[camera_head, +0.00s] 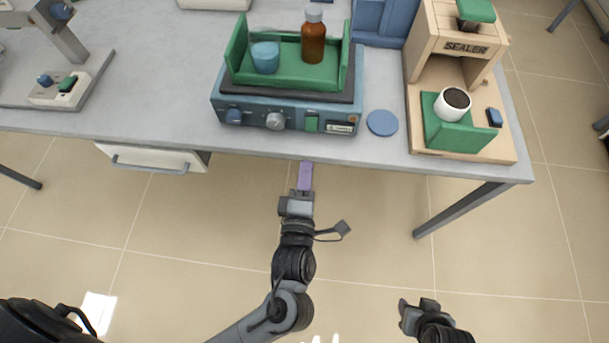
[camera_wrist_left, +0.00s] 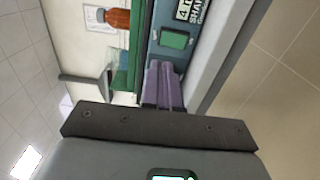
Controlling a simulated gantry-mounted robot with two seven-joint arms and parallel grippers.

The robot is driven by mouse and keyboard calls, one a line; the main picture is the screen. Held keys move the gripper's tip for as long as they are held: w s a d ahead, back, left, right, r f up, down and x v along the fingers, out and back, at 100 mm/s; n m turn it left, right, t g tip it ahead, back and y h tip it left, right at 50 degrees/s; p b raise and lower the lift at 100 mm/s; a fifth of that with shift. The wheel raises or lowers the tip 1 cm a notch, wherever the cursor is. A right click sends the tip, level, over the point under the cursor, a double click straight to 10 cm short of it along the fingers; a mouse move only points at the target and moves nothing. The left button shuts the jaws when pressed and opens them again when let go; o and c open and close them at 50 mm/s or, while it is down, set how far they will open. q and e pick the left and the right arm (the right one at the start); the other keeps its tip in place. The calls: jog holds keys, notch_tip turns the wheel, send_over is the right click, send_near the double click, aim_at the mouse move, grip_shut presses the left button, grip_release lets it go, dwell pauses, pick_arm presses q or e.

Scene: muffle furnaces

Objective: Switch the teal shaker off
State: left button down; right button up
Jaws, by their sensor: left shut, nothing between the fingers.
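The teal shaker (camera_head: 293,116) stands on the bench near its front edge. Its front panel has a blue knob (camera_head: 233,116), a grey knob (camera_head: 275,121) and a green switch (camera_head: 311,123). The green switch also shows in the left wrist view (camera_wrist_left: 174,39); which way it is set I cannot tell. My left gripper (camera_head: 305,166) has purple fingers, shut and empty, just in front of the bench edge below the switch. Its fingers show in the left wrist view (camera_wrist_left: 163,86), apart from the switch. My right gripper (camera_head: 418,306) is low at the right, its jaws unclear.
The shaker's green tray (camera_head: 290,75) carries a blue cup (camera_head: 265,57) and an amber bottle (camera_head: 313,36). A blue disc (camera_head: 382,123) lies right of the shaker. A wooden sealer (camera_head: 455,45) with a white cup (camera_head: 453,104) stands farther right.

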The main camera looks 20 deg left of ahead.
pick_arm(q)
jog(key=shift+v, duration=0.95)
jog(key=shift+r, duration=0.1)
jog(key=shift+s, duration=0.1)
